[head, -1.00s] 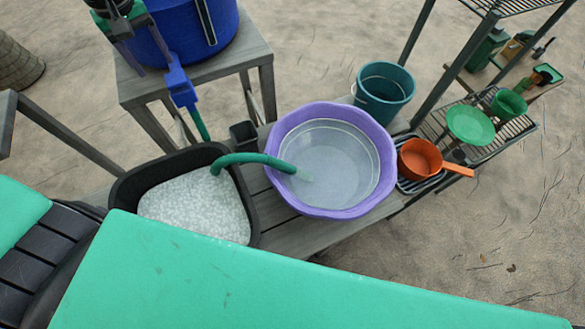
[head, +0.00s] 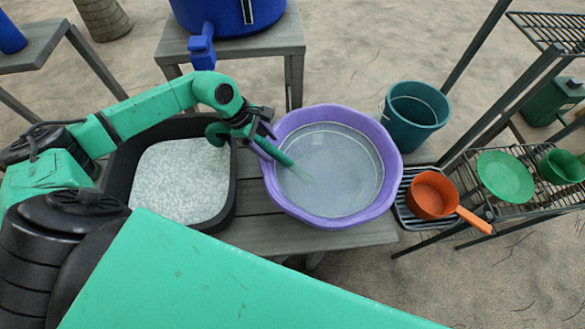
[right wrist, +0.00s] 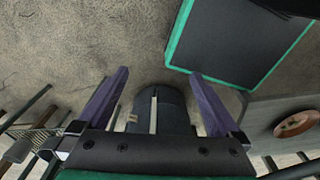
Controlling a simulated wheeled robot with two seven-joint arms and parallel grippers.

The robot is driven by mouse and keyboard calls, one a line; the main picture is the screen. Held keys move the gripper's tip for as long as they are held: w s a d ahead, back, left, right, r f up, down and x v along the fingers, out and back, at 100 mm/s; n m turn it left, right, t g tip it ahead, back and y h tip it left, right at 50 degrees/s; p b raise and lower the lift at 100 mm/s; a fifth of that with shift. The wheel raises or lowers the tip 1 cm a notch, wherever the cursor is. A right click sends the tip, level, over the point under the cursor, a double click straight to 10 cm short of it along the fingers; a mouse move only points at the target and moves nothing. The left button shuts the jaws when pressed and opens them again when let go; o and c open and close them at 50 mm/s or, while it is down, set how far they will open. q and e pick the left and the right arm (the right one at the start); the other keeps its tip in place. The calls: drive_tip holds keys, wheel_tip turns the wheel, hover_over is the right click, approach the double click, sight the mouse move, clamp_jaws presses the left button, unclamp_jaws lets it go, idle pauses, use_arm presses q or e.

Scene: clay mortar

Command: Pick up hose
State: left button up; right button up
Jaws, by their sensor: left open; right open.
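The green hose (head: 213,134) arches over the right wall of the black tub. Its far end reaches into the purple basin (head: 275,185), where water shows at its mouth. My left gripper (head: 265,141) is at the hose over the basin's left rim, its purple fingers open beside or around it; I cannot tell whether they touch it. The gripper and forearm hide the hose's middle. My right gripper (right wrist: 158,76) is open and empty in the right wrist view, with its purple fingers wide apart; it is not seen in the head view.
The black tub (head: 228,200) holds white pebbles, left of the basin on a grey bench (head: 250,238). The blue barrel (head: 235,14) with its spigot (head: 202,45) stands behind. A teal bucket (head: 415,120), an orange pan (head: 432,196) and a rack stand at right.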

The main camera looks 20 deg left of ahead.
sight(276, 153)
use_arm(q)
drive_tip(key=x, duration=0.2)
drive_tip(key=b+x, duration=0.1)
drive_tip(key=x, duration=0.1)
drive_tip(key=shift+s+d+r, duration=0.1)
drive_tip(key=shift+d, duration=0.15)
drive_tip(key=shift+f+b, duration=0.3)
drive_tip(key=shift+f, duration=0.1)
drive_tip(key=shift+a, duration=0.15)
drive_tip(key=shift+c, duration=1.2)
clamp_jaws()
use_arm(e)
drive_tip(key=shift+w+d+f, duration=0.4)
drive_tip(key=shift+w+f, duration=0.05)
drive_tip(key=shift+f, duration=0.3)
